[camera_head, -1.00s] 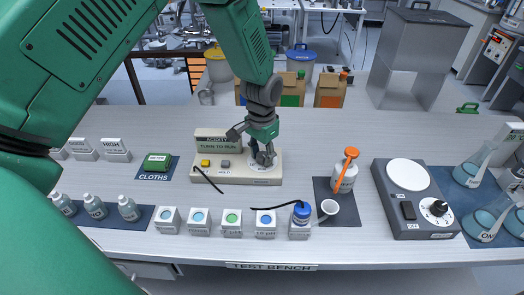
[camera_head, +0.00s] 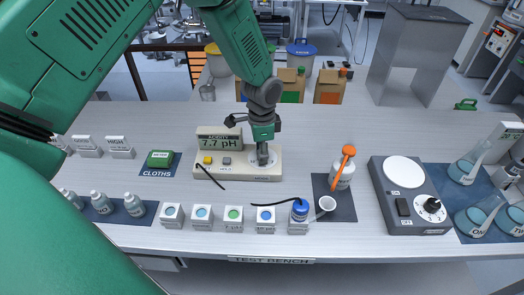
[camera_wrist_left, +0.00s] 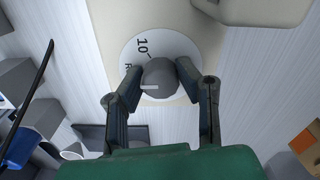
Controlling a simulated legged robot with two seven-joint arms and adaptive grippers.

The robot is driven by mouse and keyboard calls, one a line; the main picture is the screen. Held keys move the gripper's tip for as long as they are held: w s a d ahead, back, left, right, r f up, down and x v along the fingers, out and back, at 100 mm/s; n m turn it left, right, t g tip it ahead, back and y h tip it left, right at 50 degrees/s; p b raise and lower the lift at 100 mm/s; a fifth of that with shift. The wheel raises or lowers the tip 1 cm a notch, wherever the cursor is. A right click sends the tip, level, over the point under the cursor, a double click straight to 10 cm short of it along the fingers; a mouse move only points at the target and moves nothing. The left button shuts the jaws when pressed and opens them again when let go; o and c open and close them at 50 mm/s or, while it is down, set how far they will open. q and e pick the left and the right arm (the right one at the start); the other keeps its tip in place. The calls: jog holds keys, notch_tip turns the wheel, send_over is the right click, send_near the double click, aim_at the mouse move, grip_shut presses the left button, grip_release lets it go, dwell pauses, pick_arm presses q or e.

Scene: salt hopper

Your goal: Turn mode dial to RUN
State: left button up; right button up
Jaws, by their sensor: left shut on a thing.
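The acidity meter (camera_head: 238,173) is a cream box on the bench, with a display (camera_head: 219,143) that reads 7.7 pH. Its mode dial is a dark grey round knob (camera_wrist_left: 159,76) on a white disc (camera_wrist_left: 143,50) with printed marks, seen in the left wrist view. A "10" and part of a letter show on the disc; the rest of the lettering is hidden. My left gripper (camera_head: 263,157) comes down from above at the meter's right side. In the left wrist view its two fingers (camera_wrist_left: 161,86) are shut on the knob from both sides. My right gripper is not in view.
Several small labelled cups (camera_head: 233,215) stand along the bench front. A hotplate (camera_head: 404,172) is farther right. A black cable lies before the meter.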

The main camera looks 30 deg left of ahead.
pick_arm(q)
jog(key=shift+w, duration=0.2)
jog(key=o, duration=1.1)
notch_tip(320, 180, up, 12)
jog(key=shift+w+f, duration=0.1)
jog(key=shift+f, duration=0.05)
